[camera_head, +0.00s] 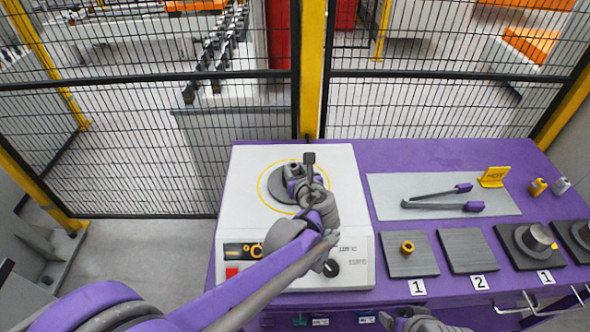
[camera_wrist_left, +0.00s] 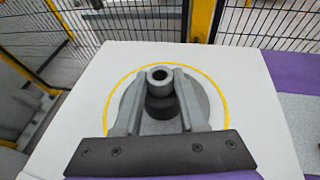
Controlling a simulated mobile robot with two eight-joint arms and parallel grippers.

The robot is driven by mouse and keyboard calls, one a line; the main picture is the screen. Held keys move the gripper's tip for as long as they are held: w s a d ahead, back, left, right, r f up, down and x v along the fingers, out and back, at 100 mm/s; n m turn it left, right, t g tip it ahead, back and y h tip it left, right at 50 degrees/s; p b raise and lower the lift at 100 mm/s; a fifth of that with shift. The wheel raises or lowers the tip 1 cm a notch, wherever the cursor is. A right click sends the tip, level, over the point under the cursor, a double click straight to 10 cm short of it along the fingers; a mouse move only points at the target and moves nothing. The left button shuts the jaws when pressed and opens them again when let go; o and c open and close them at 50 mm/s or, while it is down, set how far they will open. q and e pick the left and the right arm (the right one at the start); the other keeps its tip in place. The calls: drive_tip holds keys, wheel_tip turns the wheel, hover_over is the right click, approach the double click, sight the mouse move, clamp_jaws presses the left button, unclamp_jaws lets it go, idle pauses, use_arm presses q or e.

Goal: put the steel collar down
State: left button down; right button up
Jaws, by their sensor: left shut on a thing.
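My left gripper (camera_head: 298,180) is over the round dark plate (camera_head: 277,184) of the white heater (camera_head: 240,215). In the left wrist view its two fingers (camera_wrist_left: 160,95) stand on either side of a grey steel collar (camera_wrist_left: 161,88) with a dark hole, and they are shut on it. The collar is above the heater's round plate (camera_wrist_left: 207,104), inside a yellow ring; whether it touches the plate I cannot tell. In the head view the gripper and wrist largely hide it. A grey part of my right arm or gripper (camera_head: 415,320) shows at the bottom edge; its fingers cannot be made out.
On the purple bench (camera_head: 420,155), a grey mat (camera_head: 395,185) holds tongs (camera_head: 440,200) and a yellow HOT sign (camera_head: 493,177). A brass ring (camera_head: 407,248) sits on the pad (camera_head: 420,267) labelled 1; the pad (camera_head: 468,250) labelled 2 is bare. Wire fencing (camera_head: 430,110) stands behind.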

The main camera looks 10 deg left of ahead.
use_arm(q)
drive_tip(key=shift+f, duration=0.15)
drive_tip(key=shift+c, duration=2.4)
unclamp_jaws()
